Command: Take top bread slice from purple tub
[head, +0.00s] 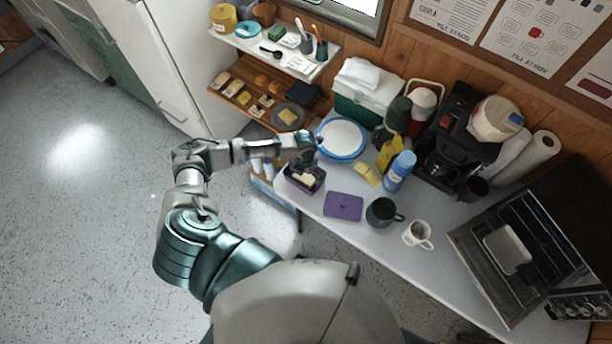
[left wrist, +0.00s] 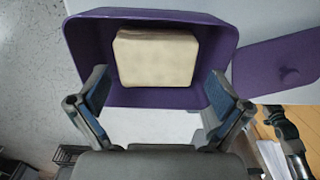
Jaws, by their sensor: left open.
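The purple tub (head: 318,184) stands open at the left end of the white table, and it fills the upper middle of the left wrist view (left wrist: 84,62). The slice also shows in the head view (head: 304,179), partly covered by the gripper. My left gripper (head: 305,168) is over the tub. In the left wrist view its two blue-padded fingers (left wrist: 160,92) are spread apart at the tub's near side, with nothing between them. My right gripper is not seen.
A purple lid (head: 343,206) lies on the table right of the tub. Blue-rimmed plates (head: 341,138), a yellow block (head: 367,173), a blue bottle (head: 399,171), a dark mug (head: 381,212) and a white mug (head: 418,234) stand nearby. An open oven (head: 510,250) is at right.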

